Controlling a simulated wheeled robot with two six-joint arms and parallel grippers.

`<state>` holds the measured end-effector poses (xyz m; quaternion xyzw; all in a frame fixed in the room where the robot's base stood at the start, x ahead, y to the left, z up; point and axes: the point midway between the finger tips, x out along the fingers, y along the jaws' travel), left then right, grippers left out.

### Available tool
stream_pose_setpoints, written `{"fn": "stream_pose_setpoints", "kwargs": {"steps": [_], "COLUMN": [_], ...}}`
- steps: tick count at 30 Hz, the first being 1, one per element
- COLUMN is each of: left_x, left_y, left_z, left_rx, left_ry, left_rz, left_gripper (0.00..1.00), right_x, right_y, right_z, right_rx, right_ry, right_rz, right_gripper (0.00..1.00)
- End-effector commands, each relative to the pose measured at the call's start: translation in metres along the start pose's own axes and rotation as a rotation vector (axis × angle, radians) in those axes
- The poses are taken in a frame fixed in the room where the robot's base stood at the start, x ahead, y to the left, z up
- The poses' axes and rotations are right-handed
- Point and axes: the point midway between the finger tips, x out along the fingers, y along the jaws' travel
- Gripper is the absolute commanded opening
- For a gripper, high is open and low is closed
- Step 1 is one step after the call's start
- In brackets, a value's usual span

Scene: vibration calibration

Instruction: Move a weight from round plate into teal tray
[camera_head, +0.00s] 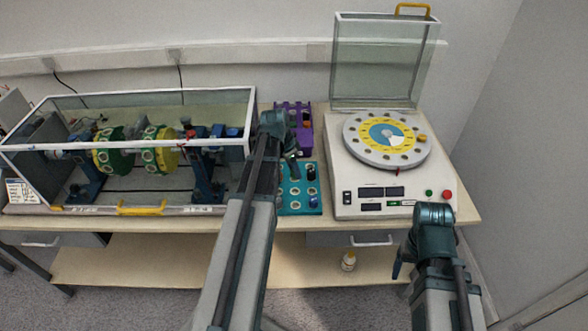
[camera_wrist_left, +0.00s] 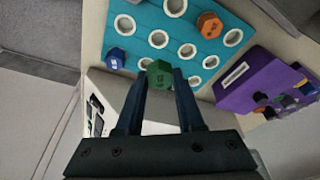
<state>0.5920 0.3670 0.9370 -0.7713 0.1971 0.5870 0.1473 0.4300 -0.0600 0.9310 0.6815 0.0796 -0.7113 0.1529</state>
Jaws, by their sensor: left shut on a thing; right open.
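My left gripper (camera_wrist_left: 160,90) is shut on a green hexagonal weight (camera_wrist_left: 160,75), which shows between its fingertips. In the head view the left gripper (camera_head: 291,165) is over the teal tray (camera_head: 286,210). The tray also shows in the left wrist view (camera_wrist_left: 140,18), with rows of round white-rimmed holes. A blue weight (camera_wrist_left: 115,58) and an orange weight (camera_wrist_left: 209,25) sit in the tray. How high the green weight is above the tray I cannot tell. The round plate (camera_head: 350,146), with a yellow and blue face, is on the white machine. My right gripper (camera_head: 397,270) is open, low at the right.
A purple holder (camera_head: 306,142) with small items stands behind the teal tray; it shows in the left wrist view (camera_wrist_left: 240,92). A clear-cased rotor rig (camera_head: 130,150) fills the left. The white machine (camera_head: 350,180) has its clear lid (camera_head: 380,60) raised.

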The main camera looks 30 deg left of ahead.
Motion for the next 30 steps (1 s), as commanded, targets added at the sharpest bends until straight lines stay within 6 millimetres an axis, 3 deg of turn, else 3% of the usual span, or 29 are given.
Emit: {"fn": "stream_pose_setpoints", "kwargs": {"steps": [11, 30], "left_x": [0.010, 0.056], "left_y": [0.000, 0.000], "left_z": [0.003, 0.016], "left_rx": [0.000, 0.000], "left_ry": [0.000, 0.000], "left_rz": [0.000, 0.000], "left_gripper": [0.00, 0.00], "right_x": [0.011, 0.058], "right_y": [-0.001, -0.005], "right_z": [-0.001, -0.003], "right_rx": [0.000, 0.000], "right_ry": [0.000, 0.000], "right_rz": [0.000, 0.000], "right_gripper": [0.72, 0.72]}}
